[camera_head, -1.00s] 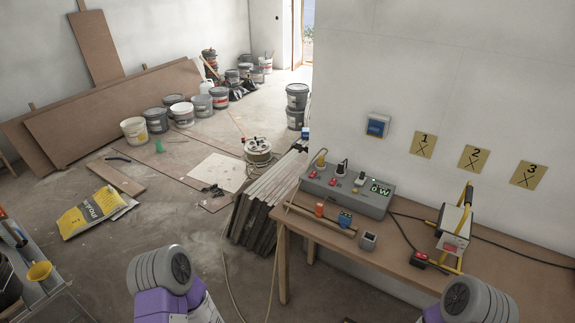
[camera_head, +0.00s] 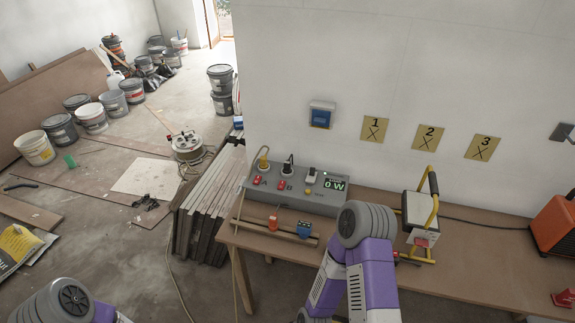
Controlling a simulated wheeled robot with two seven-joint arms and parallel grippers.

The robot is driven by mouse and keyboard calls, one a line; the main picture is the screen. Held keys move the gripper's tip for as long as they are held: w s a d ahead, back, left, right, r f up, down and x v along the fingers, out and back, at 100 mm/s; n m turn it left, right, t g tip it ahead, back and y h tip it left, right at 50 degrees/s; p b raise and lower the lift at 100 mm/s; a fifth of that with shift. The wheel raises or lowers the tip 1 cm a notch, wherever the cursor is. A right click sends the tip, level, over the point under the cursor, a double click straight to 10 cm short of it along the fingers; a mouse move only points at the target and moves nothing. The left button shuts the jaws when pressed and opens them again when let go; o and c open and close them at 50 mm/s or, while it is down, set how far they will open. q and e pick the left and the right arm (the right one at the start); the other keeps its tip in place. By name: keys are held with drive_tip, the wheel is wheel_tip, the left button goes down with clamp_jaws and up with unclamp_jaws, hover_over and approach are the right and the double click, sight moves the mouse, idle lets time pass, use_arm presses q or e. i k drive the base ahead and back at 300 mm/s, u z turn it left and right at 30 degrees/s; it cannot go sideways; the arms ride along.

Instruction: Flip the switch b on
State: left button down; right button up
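A grey socket box (camera_head: 300,201) stands on the table's left end. Its red switch B (camera_head: 282,185) sits right of red switch A (camera_head: 257,179); I cannot tell which way either rocker is set. A yellow plug (camera_head: 262,155), a black plug (camera_head: 288,162) and a light-topped grey plug (camera_head: 311,174) stand along its top. Its green display (camera_head: 335,184) reads 0 W. My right arm rises in front of the table, just right of the box, with its gripper out of view. My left arm shows at bottom left, its gripper also out of view.
The wooden table (camera_head: 480,250) runs right. A yellow-framed work lamp (camera_head: 420,215) stands right of my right arm, and an orange unit (camera_head: 556,225) is at far right. Small orange and blue items lie in front of the box. Stacked tiles (camera_head: 205,205) lean left of the table.

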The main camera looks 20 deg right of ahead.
sight(282, 186)
drive_tip(key=z, duration=0.6)
drive_tip(key=i, duration=0.55)
drive_tip(key=z, duration=0.7)
